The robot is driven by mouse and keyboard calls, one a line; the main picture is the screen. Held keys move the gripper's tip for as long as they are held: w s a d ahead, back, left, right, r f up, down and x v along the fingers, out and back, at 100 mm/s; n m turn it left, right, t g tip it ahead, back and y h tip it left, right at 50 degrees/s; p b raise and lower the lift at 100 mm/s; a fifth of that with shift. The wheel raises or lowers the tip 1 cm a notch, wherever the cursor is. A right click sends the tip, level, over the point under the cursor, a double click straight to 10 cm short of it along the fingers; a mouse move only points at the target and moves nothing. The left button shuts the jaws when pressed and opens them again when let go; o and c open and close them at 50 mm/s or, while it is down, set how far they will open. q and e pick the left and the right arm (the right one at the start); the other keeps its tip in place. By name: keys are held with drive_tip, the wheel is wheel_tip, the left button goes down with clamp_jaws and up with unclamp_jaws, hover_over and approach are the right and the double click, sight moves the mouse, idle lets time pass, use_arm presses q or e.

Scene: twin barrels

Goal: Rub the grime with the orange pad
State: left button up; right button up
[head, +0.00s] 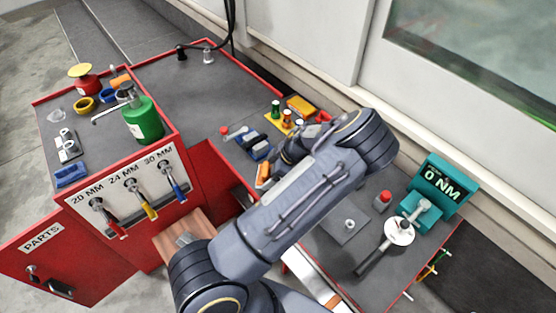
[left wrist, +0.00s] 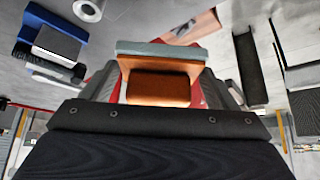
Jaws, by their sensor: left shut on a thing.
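My left gripper (head: 272,166) is above the grey bench and partly hidden behind my own arm in the head view. It is shut on the orange pad (head: 263,173). In the left wrist view the orange pad (left wrist: 158,88) sits between the fingers, with a grey-green layer along its far edge. Beyond it a pinkish-brown patch with a dark mark (left wrist: 184,27) shows in part; I cannot tell for sure that this is the grime, and a gap from the pad is hard to judge. My right gripper is not in view.
Blue and dark blocks (head: 257,147) lie beside the gripper. A green bottle (head: 143,120) stands on the red cabinet (head: 95,235) at left. A teal torque tester (head: 440,187) and a red-capped jar (head: 382,200) stand at right. The back bench top (head: 190,80) is mostly clear.

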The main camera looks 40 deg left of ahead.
use_arm(q)
drive_tip(key=shift+w+f, duration=0.2)
drive_tip(key=shift+s+f+b, duration=0.1)
drive_tip(key=shift+f+b, duration=0.35)
drive_tip(key=shift+f, duration=0.1)
drive_tip(key=shift+f+b, duration=1.1)
drive_tip(key=shift+f, duration=1.1)
drive_tip(key=shift+f+b, duration=0.6)
